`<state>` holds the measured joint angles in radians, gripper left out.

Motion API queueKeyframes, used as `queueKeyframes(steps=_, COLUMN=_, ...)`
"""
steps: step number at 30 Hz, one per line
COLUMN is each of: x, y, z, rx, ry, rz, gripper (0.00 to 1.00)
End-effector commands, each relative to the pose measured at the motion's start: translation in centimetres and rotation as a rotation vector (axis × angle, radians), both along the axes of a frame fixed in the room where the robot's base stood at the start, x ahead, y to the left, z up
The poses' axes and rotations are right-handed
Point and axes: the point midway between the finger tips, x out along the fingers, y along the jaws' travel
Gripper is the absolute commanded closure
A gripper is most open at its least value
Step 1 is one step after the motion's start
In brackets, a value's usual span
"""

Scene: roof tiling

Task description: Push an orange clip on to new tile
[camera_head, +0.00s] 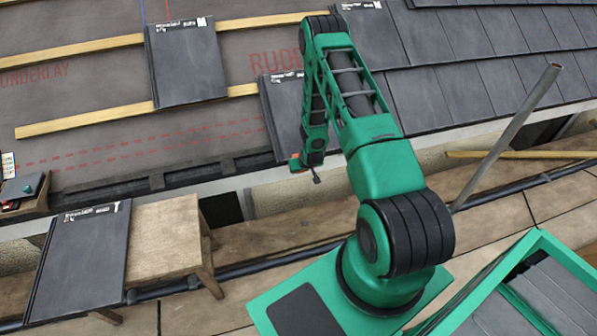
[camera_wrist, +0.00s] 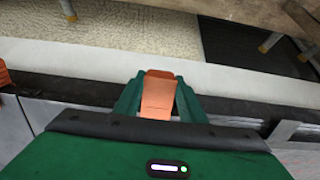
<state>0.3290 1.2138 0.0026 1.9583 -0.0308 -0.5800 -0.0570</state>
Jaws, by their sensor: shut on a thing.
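My gripper (camera_wrist: 158,84) is shut on an orange clip (camera_wrist: 158,98), which sits between its two green fingers in the wrist view. In the head view, my gripper (camera_head: 306,165) hangs at the roof's lower edge, by the bottom of a dark tile (camera_head: 283,118) with a white label. My arm hides part of that tile. A small orange spot shows at the gripper there. I cannot tell whether the clip touches the tile. Another orange piece (camera_wrist: 4,78) shows at the left edge of the wrist view.
A loose tile (camera_head: 187,65) lies higher on the wooden battens (camera_head: 80,120). Another tile (camera_head: 80,250) leans on a wooden bench (camera_head: 165,235). Laid tiles (camera_head: 475,80) cover the right side. A grey scaffold pole (camera_head: 507,135) rises right of my arm. A green crate (camera_head: 530,245) holds tiles.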

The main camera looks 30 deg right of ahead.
Motion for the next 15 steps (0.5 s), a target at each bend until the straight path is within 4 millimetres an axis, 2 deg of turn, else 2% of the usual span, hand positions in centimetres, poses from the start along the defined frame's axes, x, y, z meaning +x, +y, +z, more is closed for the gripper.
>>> queueKeyframes(steps=15, x=0.68, y=-0.21, z=0.42, rx=-0.002, ry=-0.006, rz=0.000, gripper=1.00)
